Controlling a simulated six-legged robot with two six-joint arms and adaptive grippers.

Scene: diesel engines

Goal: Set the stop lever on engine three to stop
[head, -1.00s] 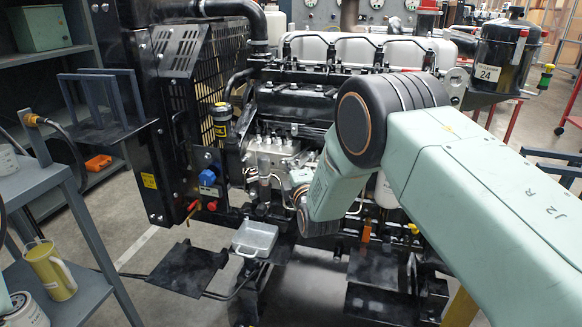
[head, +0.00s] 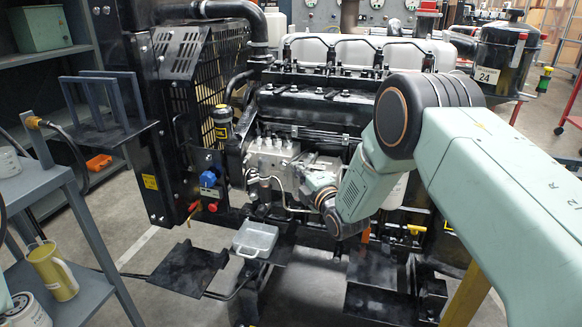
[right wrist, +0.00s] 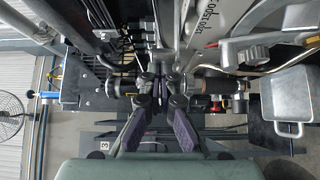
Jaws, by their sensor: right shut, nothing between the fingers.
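The engine (head: 300,105) stands in the middle of the head view, with its silver injection pump (head: 272,157) on the near side. My right gripper (head: 308,182) is at the pump's right end, partly hidden by my wrist. In the right wrist view my right gripper (right wrist: 161,84) is shut, with nothing between its fingers. Its tips are close to dark rods and fittings beside the grey pump casting (right wrist: 205,25); I cannot tell whether they touch. I cannot pick out the stop lever for certain in either view. My left gripper is not in view.
A metal tray (head: 256,239) sits below the pump, and also shows in the right wrist view (right wrist: 288,92). Black step plates (head: 190,268) lie low in front. A grey cart (head: 85,297) with a yellow jug (head: 52,270) stands at left. A plate marked 3 (right wrist: 104,146) shows below.

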